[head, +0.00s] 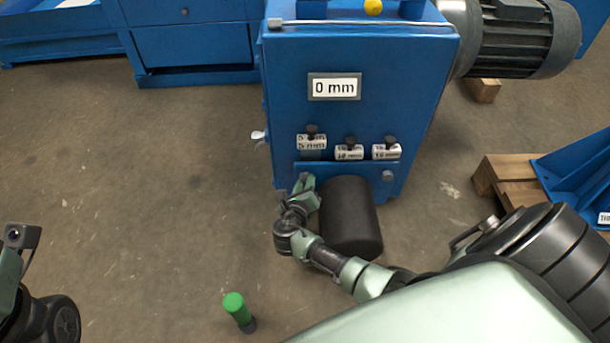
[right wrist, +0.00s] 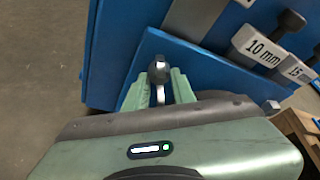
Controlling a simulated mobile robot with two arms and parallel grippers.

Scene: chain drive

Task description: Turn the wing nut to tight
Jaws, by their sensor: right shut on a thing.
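A small pale metal piece with two wings, which looks like a wing nut (head: 258,136), sticks out from the left side of the blue cabinet (head: 285,75). My right gripper (head: 303,180) is low at the cabinet's front, by the left end of the blue rack (head: 345,168). In the right wrist view my right gripper (right wrist: 159,88) is shut on a small silver piece with a dark rounded end (right wrist: 159,72), against the blue panel. I cannot tell exactly what this piece is. My left arm is at the far left; its fingertips are not in view.
A sign (head: 334,87) reads 0 mm. Gauges in the rack carry labels, including 10 mm (right wrist: 262,48) and 15 mm (right wrist: 300,70). A dark cylinder (head: 351,218) is right of my gripper. A green-topped object (head: 236,306) stands on the floor.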

